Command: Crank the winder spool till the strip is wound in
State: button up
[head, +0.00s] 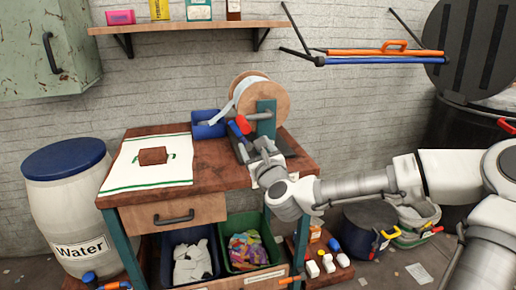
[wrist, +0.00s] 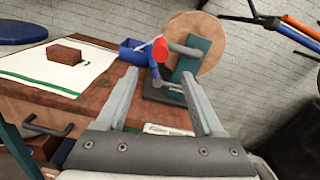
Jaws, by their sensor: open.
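The winder spool (head: 264,98) has round wooden flanges and white strip wound between them, on a teal upright at the table's back right. It also shows in the wrist view (wrist: 204,38). A white strip end (head: 217,117) hangs off its left side towards a blue bin. The crank's red knob (head: 243,124) is on the near side, and a grey crank arm meets it in the wrist view (wrist: 160,49). My gripper (wrist: 159,82) is open and empty. The knob appears beyond and between its fingertips, apart from them. In the head view my gripper (head: 260,150) is just below the knob.
The blue bin (head: 208,131) stands left of the spool. A brown block (head: 153,156) lies on a white cloth (head: 120,178) at the table's left. A shelf (head: 190,26) hangs above. A water barrel (head: 66,200) stands at left.

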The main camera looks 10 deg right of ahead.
jog(key=shift+s+d, duration=0.1)
jog(key=shift+s, duration=1.3)
